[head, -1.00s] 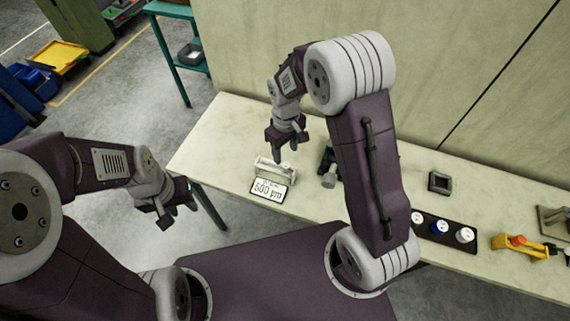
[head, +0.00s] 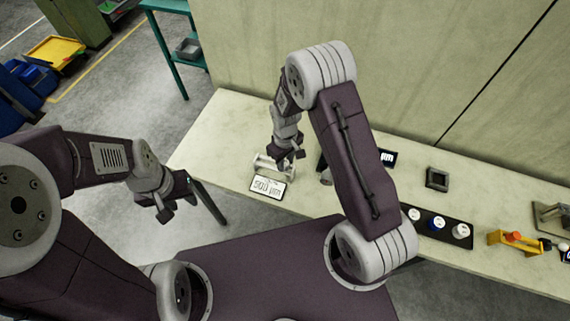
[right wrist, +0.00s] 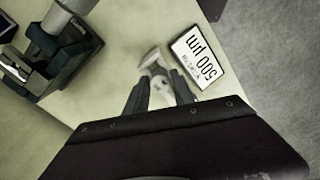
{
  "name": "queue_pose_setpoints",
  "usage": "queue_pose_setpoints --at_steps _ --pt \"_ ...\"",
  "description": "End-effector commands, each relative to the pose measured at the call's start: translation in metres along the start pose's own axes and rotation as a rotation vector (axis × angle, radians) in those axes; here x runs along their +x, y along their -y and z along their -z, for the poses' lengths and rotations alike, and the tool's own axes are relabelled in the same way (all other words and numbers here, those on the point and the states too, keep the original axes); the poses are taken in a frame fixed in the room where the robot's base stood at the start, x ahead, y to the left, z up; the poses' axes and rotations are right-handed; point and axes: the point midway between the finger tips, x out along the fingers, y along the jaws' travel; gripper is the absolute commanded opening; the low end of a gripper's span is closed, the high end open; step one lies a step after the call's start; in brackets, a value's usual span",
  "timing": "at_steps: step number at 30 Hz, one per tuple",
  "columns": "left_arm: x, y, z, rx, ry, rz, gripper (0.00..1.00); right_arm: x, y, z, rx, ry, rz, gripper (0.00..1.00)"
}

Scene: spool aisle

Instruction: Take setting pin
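What looks like the setting pin, a pale piece (right wrist: 157,68) lying in a white stand, shows between my right fingers in the right wrist view. In the head view the white stand (head: 262,161) is partly behind my right gripper (head: 289,162). That gripper points down at it, and its fingers (right wrist: 160,95) stand apart on either side of the pale piece. I cannot tell whether they touch it. A white "500 µm" card (head: 267,187) lies in front of the stand and also shows in the right wrist view (right wrist: 200,57). My left gripper (head: 176,205) is open and empty, off the bench's left end.
A dark gauge device with a grey cylinder (right wrist: 60,45) stands beside the stand. Further right on the bench (head: 225,130) are a black square block (head: 438,179), a black tray (head: 459,239) with round pieces and a yellow gauge (head: 513,241). A wall backs the bench.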

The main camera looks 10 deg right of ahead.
Motion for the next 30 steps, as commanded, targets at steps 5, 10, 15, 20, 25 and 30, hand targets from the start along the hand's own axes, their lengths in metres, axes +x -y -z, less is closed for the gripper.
queue_pose_setpoints --at_steps 5,10,15,20,25,30 --pt "0.0 0.0 0.0 0.0 0.0 0.0 0.36 0.0 0.0 0.0 0.0 0.0 0.0 0.0" --pt "0.0 0.0 0.0 0.0 0.0 0.0 0.36 -0.001 0.0 0.0 0.0 0.0 0.0 0.0" --pt "0.003 0.0 0.0 0.0 0.0 0.0 0.36 -0.011 0.0 0.001 0.0 -0.002 -0.001 0.0" --pt "0.009 0.0 -0.001 0.0 0.0 0.0 0.36 -0.04 -0.001 0.002 0.0 -0.007 -0.002 0.0" --pt "0.016 0.0 -0.002 0.0 0.0 0.0 0.36 -0.061 -0.003 -0.036 0.003 -0.003 -0.001 0.0" --pt "0.021 0.0 -0.002 0.0 0.0 0.0 0.36 -0.086 -0.006 -0.076 0.004 -0.004 -0.002 0.0"
